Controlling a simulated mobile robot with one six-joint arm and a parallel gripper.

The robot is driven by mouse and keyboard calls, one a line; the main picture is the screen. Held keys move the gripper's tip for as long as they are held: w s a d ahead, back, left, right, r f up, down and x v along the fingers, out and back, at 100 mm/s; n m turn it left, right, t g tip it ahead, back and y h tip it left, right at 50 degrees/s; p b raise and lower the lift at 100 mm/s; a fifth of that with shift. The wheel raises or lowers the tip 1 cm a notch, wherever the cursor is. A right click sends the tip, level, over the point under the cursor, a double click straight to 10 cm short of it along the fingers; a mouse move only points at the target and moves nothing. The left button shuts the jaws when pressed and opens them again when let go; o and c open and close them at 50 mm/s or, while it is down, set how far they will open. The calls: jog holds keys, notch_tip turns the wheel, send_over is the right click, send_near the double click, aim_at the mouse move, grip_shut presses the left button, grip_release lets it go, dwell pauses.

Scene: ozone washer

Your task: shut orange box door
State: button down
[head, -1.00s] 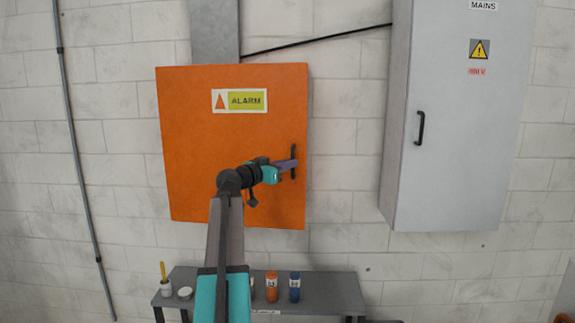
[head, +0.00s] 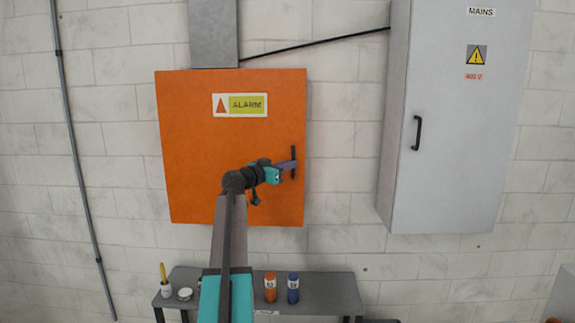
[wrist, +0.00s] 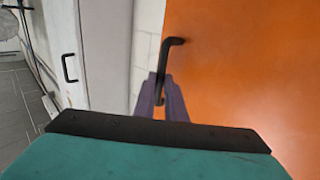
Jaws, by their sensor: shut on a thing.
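The orange box door (head: 230,145) with its ALARM label faces me in the head view and looks flush or nearly flush with its box. A small gap at the edge cannot be ruled out. Its dark upright handle (head: 294,151) is near the door's right edge. My gripper (head: 291,165) is shut on the handle. In the wrist view, the purple fingers (wrist: 161,95) sit either side of the handle (wrist: 167,55), whose bent upper end shows above them. The orange door also fills the right of the wrist view (wrist: 250,70).
A grey MAINS cabinet (head: 455,130) with a dark handle stands to the right, with bare wall between. Below is a grey bench (head: 335,293) with an orange bottle (head: 270,287), a blue bottle (head: 293,288) and a cup with a yellow stick (head: 166,288). A pipe (head: 75,150) runs down the left wall.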

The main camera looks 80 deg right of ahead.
jog(key=c, duration=2)
grip_release()
jog(key=shift+d+r, duration=0.25)
jog(key=shift+d, duration=0.05)
jog(key=shift+o, duration=1)
jog(key=shift+s+d+f, duration=0.15)
jog(key=shift+d, duration=0.05)
jog(key=b+v, duration=0.3)
jog(key=v, duration=1.1)
jog(key=shift+a+b, duration=0.2)
jog(key=shift+b, duration=0.15)
